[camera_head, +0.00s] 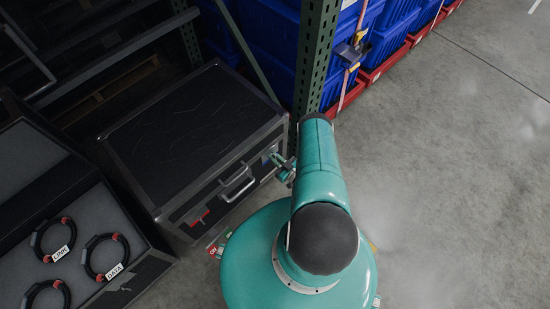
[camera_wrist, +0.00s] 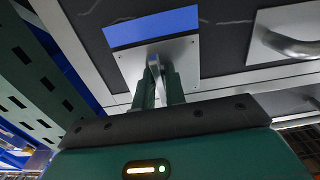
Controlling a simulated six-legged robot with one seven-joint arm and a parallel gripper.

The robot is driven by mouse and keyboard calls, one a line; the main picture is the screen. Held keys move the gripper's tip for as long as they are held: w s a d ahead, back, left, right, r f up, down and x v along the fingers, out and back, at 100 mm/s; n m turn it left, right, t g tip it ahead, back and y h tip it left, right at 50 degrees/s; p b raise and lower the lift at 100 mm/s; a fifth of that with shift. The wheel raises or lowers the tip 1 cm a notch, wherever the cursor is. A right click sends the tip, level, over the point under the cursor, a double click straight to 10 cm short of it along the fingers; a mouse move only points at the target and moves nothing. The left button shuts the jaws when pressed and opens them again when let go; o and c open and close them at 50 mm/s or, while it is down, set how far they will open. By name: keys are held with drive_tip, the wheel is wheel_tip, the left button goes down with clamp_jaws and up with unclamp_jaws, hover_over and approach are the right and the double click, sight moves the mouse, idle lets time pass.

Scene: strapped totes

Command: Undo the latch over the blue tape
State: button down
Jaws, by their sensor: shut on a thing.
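A black case (camera_head: 195,140) with metal edging stands on the floor left of my arm. In the wrist view, a strip of blue tape (camera_wrist: 150,27) is on the case's dark face. The latch (camera_wrist: 184,54) sits right beside the tape, a metal plate with a narrow upright lever. My gripper (camera_wrist: 158,78) is shut on the latch lever, with a green finger on either side. In the head view my gripper (camera_head: 284,172) is at the right end of the case's front, and my arm partly hides it.
A metal handle (camera_head: 237,184) is mid-front on the case; a red mark (camera_head: 200,218) is near its left end. An open grey case (camera_head: 30,160) with labelled cable loops lies at left. A green rack post (camera_head: 315,60) and blue totes (camera_head: 265,40) stand behind. Floor at right is clear.

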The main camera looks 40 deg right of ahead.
drive_tip(key=c, duration=1.6)
unclamp_jaws()
drive_tip(key=shift+o, duration=0.2)
drive_tip(key=shift+s, duration=0.15)
drive_tip(key=s+d, duration=0.2)
drive_tip(key=s, duration=1.1)
drive_tip(key=shift+s, duration=0.2)
drive_tip(key=shift+s, duration=0.15)
